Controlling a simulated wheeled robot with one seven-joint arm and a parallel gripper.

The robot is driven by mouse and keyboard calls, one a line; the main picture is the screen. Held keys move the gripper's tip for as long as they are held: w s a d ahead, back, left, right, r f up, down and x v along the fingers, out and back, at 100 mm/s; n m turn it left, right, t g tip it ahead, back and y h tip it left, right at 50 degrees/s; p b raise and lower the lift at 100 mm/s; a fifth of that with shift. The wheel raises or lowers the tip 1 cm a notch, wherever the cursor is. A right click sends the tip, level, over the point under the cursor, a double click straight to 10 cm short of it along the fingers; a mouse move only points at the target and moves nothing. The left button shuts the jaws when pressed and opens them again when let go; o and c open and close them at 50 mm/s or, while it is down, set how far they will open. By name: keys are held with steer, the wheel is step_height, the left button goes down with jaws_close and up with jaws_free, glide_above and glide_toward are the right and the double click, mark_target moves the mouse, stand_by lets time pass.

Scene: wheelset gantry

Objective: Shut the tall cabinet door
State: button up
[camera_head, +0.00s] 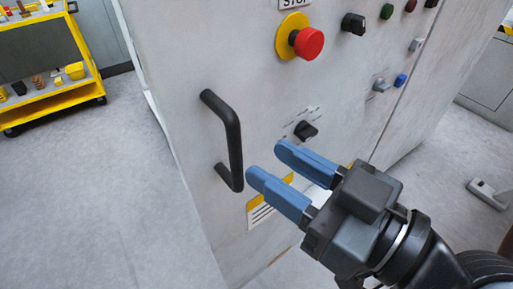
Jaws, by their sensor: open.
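The tall cabinet door (190,60) is a grey panel filling the middle of the head view. A black bar handle (234,135) stands upright near its left edge. The door carries a red stop button (307,42) on a yellow ring, a black rotary switch (305,130) and a yellow and white label (262,212). My gripper (263,163) has two blue fingers, parted with nothing between them. It is to the right of the handle's lower end and appears apart from it. How far the door stands open is hard to tell; a pale edge shows along its left side.
A yellow cart (62,98) with small items stands on the floor at the upper left. More knobs and buttons (387,11) sit at the panel's upper right. Grey floor (90,190) is clear at the left. A grey metal piece (488,193) lies at the right.

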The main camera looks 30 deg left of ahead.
mark_target(239, 143)
steer(key=a, duration=0.2)
steer(key=a+p, duration=0.1)
steer(key=a, duration=0.2)
steer(key=w+a, duration=0.1)
steer(key=a, duration=0.1)
steer(key=shift+a, duration=0.25)
jaws_close()
stand_by(0.4)
